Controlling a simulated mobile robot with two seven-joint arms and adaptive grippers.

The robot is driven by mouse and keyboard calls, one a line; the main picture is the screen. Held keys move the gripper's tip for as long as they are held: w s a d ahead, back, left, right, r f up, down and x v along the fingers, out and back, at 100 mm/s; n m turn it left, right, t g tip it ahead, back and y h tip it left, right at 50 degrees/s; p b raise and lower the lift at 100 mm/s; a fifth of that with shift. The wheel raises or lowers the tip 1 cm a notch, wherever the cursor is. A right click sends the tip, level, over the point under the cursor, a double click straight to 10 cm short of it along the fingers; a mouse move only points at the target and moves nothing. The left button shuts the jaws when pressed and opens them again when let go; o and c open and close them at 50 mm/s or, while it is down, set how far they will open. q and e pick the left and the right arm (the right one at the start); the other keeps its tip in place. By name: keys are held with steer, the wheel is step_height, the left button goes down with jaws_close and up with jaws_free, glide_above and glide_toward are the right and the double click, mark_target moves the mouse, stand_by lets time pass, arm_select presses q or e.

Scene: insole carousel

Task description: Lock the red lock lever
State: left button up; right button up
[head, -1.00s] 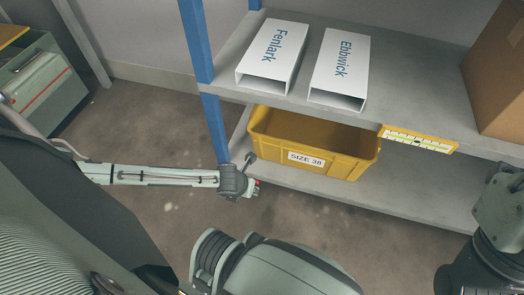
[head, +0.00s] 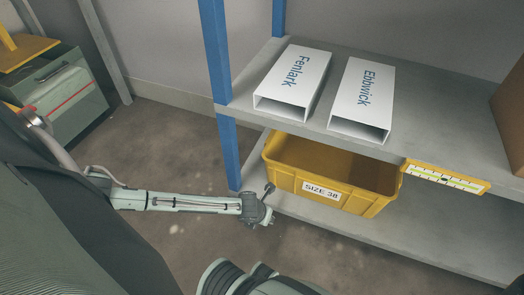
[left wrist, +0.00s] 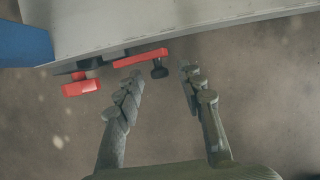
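In the left wrist view a red lever (left wrist: 140,58) with a black knob (left wrist: 159,72) sits along the shelf edge. A second red piece (left wrist: 82,88) is to its left, near the blue post; I cannot tell which one is the lock lever. My left gripper (left wrist: 162,72) is open, with the knob appearing between its fingertips; I cannot tell if they touch it. In the head view the left gripper (head: 266,203) is low by the shelf's left post, and the red lever is hidden. My right gripper is not in view.
The shelf (head: 310,117) carries two white boxes, Fenlark (head: 296,82) and Ebbwick (head: 363,95). A yellow SIZE 38 bin (head: 330,175) stands on the lower shelf. A blue post (head: 228,150) rises behind my left gripper.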

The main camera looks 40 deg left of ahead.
arm_select(q)
steer(key=shift+c, duration=0.2)
jaws_close()
